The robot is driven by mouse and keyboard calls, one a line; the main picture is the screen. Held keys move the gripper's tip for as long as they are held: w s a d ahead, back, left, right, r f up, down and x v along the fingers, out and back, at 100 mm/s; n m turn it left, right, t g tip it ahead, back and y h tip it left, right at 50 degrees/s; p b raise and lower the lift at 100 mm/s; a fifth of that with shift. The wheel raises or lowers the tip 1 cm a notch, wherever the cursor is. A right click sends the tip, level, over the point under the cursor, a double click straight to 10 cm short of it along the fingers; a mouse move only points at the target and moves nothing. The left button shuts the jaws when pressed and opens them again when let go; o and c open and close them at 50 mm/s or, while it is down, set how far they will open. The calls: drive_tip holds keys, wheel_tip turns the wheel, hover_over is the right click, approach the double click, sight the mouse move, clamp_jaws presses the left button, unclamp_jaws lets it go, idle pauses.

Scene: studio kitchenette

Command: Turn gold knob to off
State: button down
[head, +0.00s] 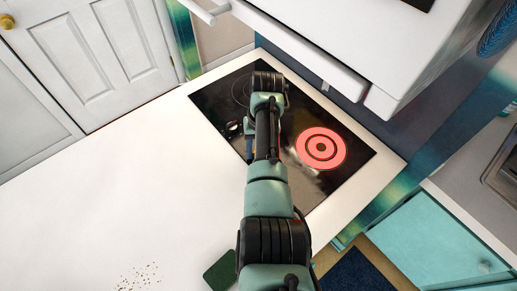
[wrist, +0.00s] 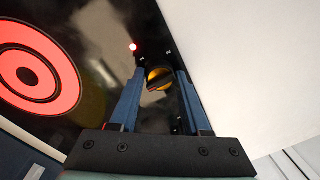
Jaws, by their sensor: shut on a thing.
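The gold knob (wrist: 158,84) sits on the black cooktop, between the two blue fingers of my gripper (wrist: 161,76) in the wrist view. A dark bar crosses the knob's face at a slant. My gripper is shut on the knob. In the head view my arm hides most of the gripper; a bit of blue finger (head: 249,149) shows beside it, and I cannot make out the gold knob there. A burner (head: 321,148) glows red on the cooktop (head: 353,167); it also shows in the wrist view (wrist: 65,82). A small red light (wrist: 133,47) is lit near the knob.
The white counter (head: 120,185) left of the cooktop is mostly clear, with crumbs (head: 139,276) near its front. A white oven or hood body (head: 335,35) with a handle overhangs the cooktop's far right side. A green pad (head: 222,271) lies near my arm.

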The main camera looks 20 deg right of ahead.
drive_tip(key=shift+c, duration=1.9)
unclamp_jaws()
wheel_tip(320, 180, up, 13)
drive_tip(key=b, duration=0.1)
drive_tip(key=shift+d, duration=0.45)
drive_tip(key=shift+s, duration=0.1)
